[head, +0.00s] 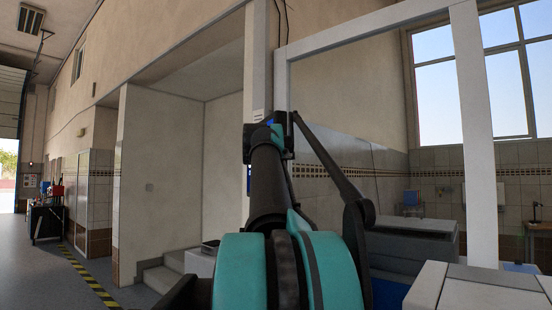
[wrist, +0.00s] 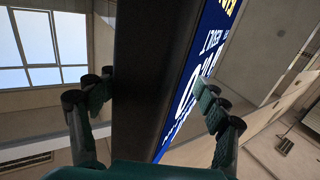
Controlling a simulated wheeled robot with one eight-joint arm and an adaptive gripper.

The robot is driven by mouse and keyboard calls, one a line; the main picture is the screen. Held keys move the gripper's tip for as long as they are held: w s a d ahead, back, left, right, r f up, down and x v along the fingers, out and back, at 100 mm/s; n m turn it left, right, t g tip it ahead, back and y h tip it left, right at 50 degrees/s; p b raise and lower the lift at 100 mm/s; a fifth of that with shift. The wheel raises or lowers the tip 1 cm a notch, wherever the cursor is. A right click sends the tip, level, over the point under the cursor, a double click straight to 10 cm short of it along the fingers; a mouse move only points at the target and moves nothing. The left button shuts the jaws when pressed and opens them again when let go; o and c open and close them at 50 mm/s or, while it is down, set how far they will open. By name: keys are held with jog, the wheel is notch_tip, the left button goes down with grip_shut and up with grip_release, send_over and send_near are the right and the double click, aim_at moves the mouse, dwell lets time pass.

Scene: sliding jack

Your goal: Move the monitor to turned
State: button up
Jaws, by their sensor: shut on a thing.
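The monitor (wrist: 140,60) fills the middle of the wrist view. I see its thick dark edge running up the picture, with its blue screen (wrist: 203,62) and white and yellow lettering on the right, steeply foreshortened. My gripper (wrist: 153,92) has one dark teal finger on each side of the monitor and is shut on it. The exact contact at the fingertips is hard to make out. In the head view my own arm hides nearly all of the monitor; only small blue slivers show beside the far end of the arm. Its mount is not clearly visible.
A pale upright frame (head: 472,130) stands on the right, with grey cabinets (head: 412,238) behind. A white-grey unit (head: 470,290) is close at the lower right. Steps (head: 165,274) and a wall corner (head: 150,190) are on the left. Open floor (head: 45,280) lies farther left.

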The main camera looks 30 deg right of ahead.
dwell(0.3)
jog(key=v, duration=1.2)
